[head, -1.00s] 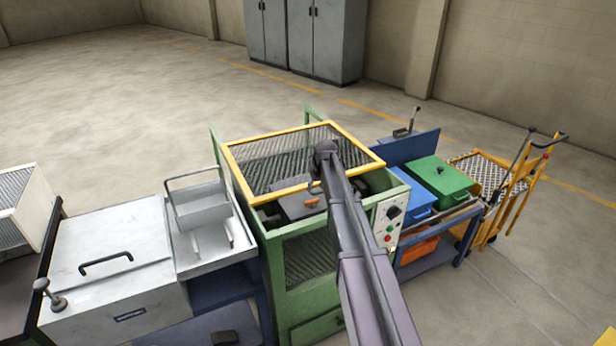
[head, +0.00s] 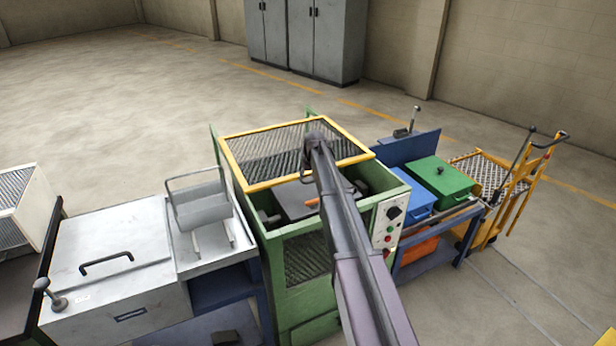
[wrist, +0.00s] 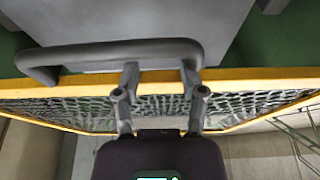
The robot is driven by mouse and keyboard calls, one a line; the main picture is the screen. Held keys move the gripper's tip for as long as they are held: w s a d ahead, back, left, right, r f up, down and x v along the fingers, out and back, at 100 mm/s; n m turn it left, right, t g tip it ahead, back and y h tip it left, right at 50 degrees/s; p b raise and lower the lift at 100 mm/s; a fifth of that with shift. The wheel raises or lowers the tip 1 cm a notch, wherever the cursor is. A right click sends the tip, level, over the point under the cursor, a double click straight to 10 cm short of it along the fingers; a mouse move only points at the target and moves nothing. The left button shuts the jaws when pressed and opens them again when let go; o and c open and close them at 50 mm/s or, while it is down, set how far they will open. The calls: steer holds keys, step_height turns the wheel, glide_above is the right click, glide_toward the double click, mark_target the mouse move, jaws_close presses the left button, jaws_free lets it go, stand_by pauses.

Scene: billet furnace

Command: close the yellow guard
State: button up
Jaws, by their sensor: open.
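The yellow guard (head: 288,152) is a yellow-framed mesh panel over the top of the green machine (head: 300,262). In the head view it sits raised and tilted, with the machine's inside showing below its front edge. In the wrist view, its yellow frame bar (wrist: 255,76) and mesh (wrist: 75,108) cross the picture. A dark grey bar handle (wrist: 110,54) runs along the frame. My gripper (wrist: 159,70) is open; its two separate fingers overlap the frame and handle in view. Whether they touch is unclear. In the head view my arm hides part of the guard.
A grey chest (head: 110,265) and metal tray (head: 205,225) stand left; blue and green boxes (head: 442,178) stand right.

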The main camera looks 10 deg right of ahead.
steer(key=shift+r, duration=0.1)
steer(key=w+a+p+v, duration=0.1)
steer(key=p+v, duration=1.4)
steer(key=shift+w+d+r+p, duration=0.3)
steer(key=shift+d+r, duration=0.05)
steer(key=shift+r, duration=0.25)
stand_by(1.3)
stand_by(0.4)
steer(key=shift+f, duration=0.15)
steer(key=c, duration=0.6)
steer(key=shift+s+f+b, duration=0.1)
steer(key=shift+f+b, duration=0.15)
steer(key=shift+b, duration=0.1)
jaws_close()
steer(key=f+b, duration=0.2)
steer(key=s+f+b, duration=0.1)
steer(key=f+b, duration=0.1)
steer(key=b, duration=0.1)
steer(key=shift+s+f, duration=0.15)
steer(key=shift+f, duration=0.15)
